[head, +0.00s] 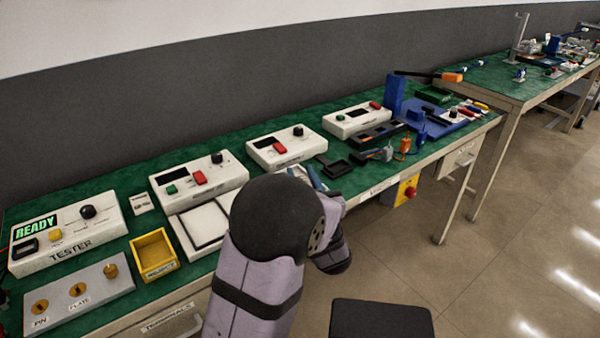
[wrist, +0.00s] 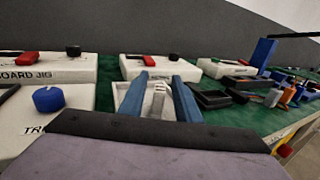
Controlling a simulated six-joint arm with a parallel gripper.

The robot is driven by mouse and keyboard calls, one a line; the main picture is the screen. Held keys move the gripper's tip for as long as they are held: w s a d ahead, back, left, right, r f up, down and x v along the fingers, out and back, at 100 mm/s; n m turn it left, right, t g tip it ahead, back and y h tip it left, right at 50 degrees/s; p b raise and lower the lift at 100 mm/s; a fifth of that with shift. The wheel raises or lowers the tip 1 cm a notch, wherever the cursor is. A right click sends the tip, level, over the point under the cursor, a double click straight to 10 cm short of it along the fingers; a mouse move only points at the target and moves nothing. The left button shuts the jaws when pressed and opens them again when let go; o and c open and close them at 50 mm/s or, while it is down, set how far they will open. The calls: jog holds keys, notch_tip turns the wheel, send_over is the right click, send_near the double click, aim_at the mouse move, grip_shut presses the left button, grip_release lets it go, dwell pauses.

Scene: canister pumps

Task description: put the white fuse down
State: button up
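My gripper (wrist: 158,84) shows in the wrist view as two blue fingers standing well apart, with neither seen closed on anything. Pale, narrow white pieces (wrist: 158,98) show between and beyond the fingers, in or on a white tray-like holder (wrist: 123,92). I cannot tell which of them, if any, is the white fuse, or whether it touches a finger. In the head view my gripper (head: 315,178) is mostly hidden behind my own arm; only a bit of blue finger shows, low over the bench's front edge.
White instrument boxes (head: 285,147) line the green bench (head: 130,172). A black tray (wrist: 212,100) lies right of the fingers. A white box with a blue knob (wrist: 48,98) is at left.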

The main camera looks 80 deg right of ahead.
jog(key=shift+v, duration=1.1)
